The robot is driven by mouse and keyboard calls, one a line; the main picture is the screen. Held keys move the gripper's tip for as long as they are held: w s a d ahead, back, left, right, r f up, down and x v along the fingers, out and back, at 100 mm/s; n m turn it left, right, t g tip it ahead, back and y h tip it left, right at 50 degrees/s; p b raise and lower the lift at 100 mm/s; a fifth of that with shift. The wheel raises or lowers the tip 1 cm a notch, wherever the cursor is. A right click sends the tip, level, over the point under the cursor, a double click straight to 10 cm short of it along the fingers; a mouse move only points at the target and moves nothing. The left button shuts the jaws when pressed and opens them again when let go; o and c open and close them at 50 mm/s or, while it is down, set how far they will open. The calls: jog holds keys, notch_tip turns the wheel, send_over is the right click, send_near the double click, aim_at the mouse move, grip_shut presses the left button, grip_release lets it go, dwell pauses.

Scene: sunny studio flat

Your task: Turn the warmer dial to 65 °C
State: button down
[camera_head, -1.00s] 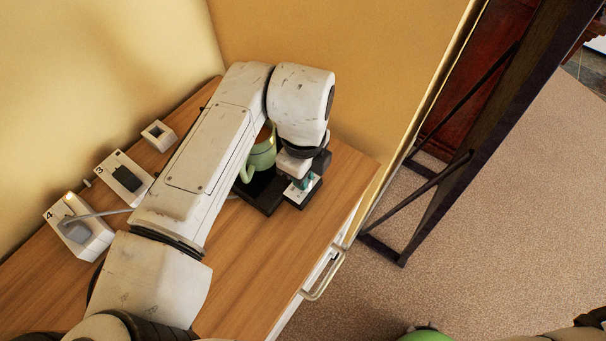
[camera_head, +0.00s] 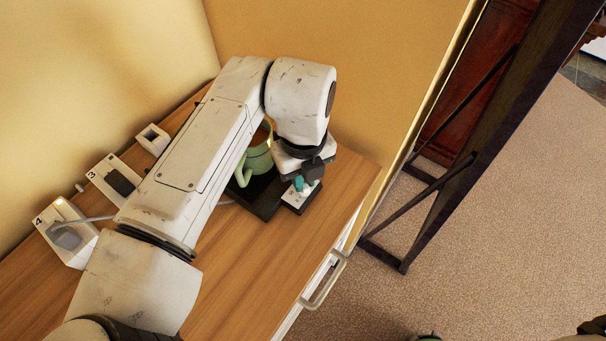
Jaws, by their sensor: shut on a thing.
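The warmer (camera_head: 262,207) is a black slab on the wooden counter, with a white dial panel (camera_head: 296,201) at its right end. A green mug (camera_head: 256,160) stands on it, partly hidden behind my arm. The teal dial (camera_head: 298,184) sits on the white panel. My gripper (camera_head: 302,183) points down at the panel and is shut on the dial. The gripper hides part of the dial, and the panel's marks are too small to read, so its setting cannot be told.
Numbered sockets stand along the wall at left: one marked 4 (camera_head: 79,254) with a grey plug and cord, one marked 3 (camera_head: 106,167) with a black plug. A small white box (camera_head: 154,135) stands behind them. The front of the wooden counter (camera_head: 240,280) is clear. A drawer handle (camera_head: 325,284) juts out at its edge.

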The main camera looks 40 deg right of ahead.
dwell(0.3)
jog(key=c, duration=1.1)
grip_release()
jog(key=shift+r, duration=0.1)
notch_tip(320, 180, up, 11)
jog(key=shift+f+b, duration=0.15)
jog(key=shift+b, duration=0.15)
